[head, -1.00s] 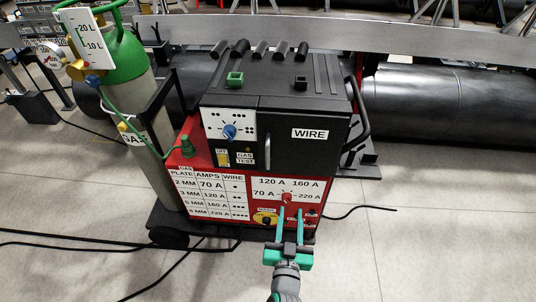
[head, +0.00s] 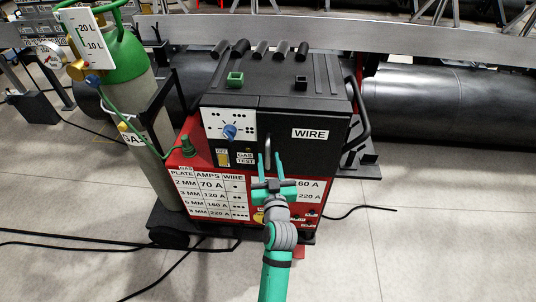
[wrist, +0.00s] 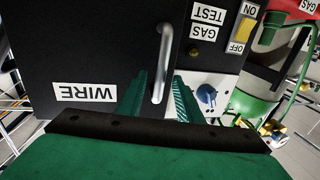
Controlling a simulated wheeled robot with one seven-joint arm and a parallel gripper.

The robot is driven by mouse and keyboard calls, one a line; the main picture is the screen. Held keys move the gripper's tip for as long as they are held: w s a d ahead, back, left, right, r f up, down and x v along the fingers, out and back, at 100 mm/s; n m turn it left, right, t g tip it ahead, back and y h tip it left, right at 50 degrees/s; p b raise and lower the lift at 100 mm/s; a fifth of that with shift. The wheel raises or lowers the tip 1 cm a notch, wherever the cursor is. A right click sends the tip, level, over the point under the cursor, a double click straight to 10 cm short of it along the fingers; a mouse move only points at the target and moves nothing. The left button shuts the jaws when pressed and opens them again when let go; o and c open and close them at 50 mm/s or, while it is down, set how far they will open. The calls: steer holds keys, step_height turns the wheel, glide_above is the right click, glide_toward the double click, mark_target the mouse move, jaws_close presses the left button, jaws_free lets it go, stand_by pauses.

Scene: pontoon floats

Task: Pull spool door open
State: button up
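The spool door (head: 305,143) is the black panel marked WIRE on the front of the black machine, and it looks closed. Its upright silver bar handle (head: 267,150) is at the door's left edge. In the wrist view, which is upside down, the handle (wrist: 165,58) shows between the two green fingers. My gripper (head: 270,155) is open in front of the door, its fingertips by the handle's lower part, one on each side in the picture. I cannot tell whether the tips reach past the bar. No contact is visible. My gripper hides part of the red lower panel.
A blue knob (head: 230,131) and a yellow switch (head: 223,158) are left of the door. A green gas cylinder (head: 121,60) stands at the left. Black cables (head: 90,243) lie on the floor. The floor at the right (head: 430,240) is clear.

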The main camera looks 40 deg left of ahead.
mark_target(268, 156)
steer(key=shift+x, duration=1.55)
jaws_close()
steer(key=shift+s, duration=0.1)
